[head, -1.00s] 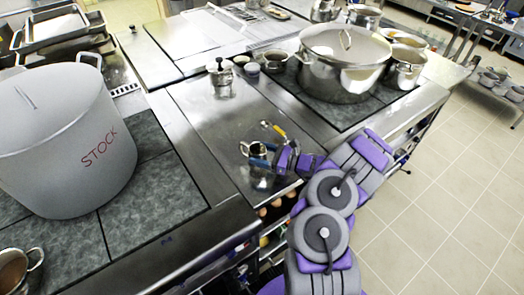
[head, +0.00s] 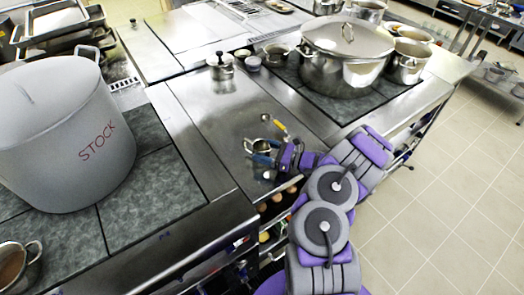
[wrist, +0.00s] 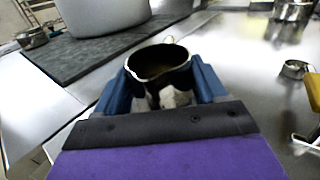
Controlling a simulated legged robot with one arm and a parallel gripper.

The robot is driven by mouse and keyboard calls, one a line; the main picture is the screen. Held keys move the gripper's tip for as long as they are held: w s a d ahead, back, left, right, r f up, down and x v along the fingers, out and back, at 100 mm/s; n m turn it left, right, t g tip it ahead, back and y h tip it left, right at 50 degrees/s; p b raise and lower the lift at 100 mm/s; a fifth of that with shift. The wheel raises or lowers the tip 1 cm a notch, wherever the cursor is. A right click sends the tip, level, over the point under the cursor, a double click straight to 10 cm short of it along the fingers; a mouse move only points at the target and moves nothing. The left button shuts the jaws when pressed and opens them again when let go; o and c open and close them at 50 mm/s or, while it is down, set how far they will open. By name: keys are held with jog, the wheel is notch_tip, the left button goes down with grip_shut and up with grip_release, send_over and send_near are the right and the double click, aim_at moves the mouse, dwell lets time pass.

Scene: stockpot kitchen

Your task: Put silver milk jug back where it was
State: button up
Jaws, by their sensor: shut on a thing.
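The silver milk jug (head: 261,146) is a small open metal jug above the steel counter in the middle of the head view. In the wrist view the jug (wrist: 158,62) stands upright between the two blue fingers, its dark open mouth toward the camera. My gripper (head: 263,153) is shut on it from the near right side; it also shows in the wrist view (wrist: 162,88). A gap under the jug cannot be judged clearly. The lower part of the jug is partly hidden by my gripper.
A large grey STOCK pot (head: 65,135) stands on the left hob. A lidded steel pot (head: 345,55) is on the right hob. A small lidded pot (head: 221,67) stands farther back on the counter. A yellow-handled utensil (head: 277,124) lies close beyond the jug. The steel counter (head: 205,110) left of it is clear.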

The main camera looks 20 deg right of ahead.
jog(key=shift+d+f, duration=0.2)
jog(key=shift+d, duration=0.2)
jog(key=shift+a+f, duration=0.1)
jog(key=o, duration=0.9)
jog(key=shift+a, duration=0.2)
jog(key=o, duration=0.4)
jog(key=shift+a, duration=0.45)
jog(key=shift+o, duration=0.2)
jog(key=shift+d, duration=0.45)
jog(key=p+v, duration=0.2)
jog(key=v, duration=1.5)
jog(key=shift+p, duration=0.4)
jog(key=shift+s+a, duration=0.15)
jog(key=shift+a, duration=0.05)
